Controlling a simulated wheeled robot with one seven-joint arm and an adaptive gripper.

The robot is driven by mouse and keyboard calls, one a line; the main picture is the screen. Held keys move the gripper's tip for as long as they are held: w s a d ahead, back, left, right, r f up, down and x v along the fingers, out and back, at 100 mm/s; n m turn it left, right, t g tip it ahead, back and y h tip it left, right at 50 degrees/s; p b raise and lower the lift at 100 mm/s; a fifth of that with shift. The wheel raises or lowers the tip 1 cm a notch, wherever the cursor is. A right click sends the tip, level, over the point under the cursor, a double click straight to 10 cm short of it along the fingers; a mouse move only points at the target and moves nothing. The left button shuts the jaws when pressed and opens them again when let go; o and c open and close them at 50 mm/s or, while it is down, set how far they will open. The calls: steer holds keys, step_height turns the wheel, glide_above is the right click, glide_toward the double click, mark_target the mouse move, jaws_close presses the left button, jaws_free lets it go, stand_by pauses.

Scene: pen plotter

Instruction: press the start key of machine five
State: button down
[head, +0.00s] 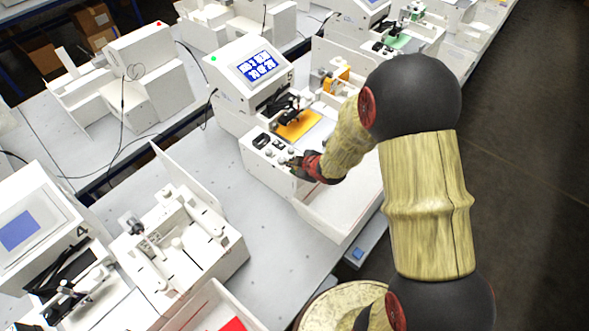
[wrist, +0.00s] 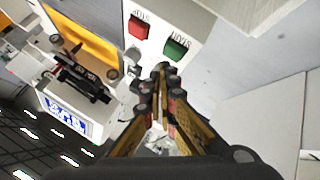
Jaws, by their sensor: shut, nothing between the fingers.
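Machine five (head: 228,87) is a white box marked 5, with a lit blue screen (head: 257,66) and a small green light on top. Its white control panel shows in the wrist view, with a green key (wrist: 175,48) and a red key (wrist: 138,27), each with a small label that appears upside down. My gripper (wrist: 162,70) is shut and empty. Its fingertips are just below the green key in the wrist view; I cannot tell whether they touch the panel. In the head view my gripper (head: 298,164) is over the panel's front right end and hides the keys there.
Knobs (wrist: 133,55) sit beside the keys. An orange plate (head: 298,125) lies under the black pen carriage (head: 287,108). A white open tray (head: 340,215) is right of the panel. Machine four (head: 35,230) stands at the lower left.

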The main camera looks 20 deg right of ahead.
mark_target(293, 171)
steer(key=shift+r+p, duration=1.95)
steer(key=shift+r, duration=0.6)
steer(key=shift+f, duration=0.1)
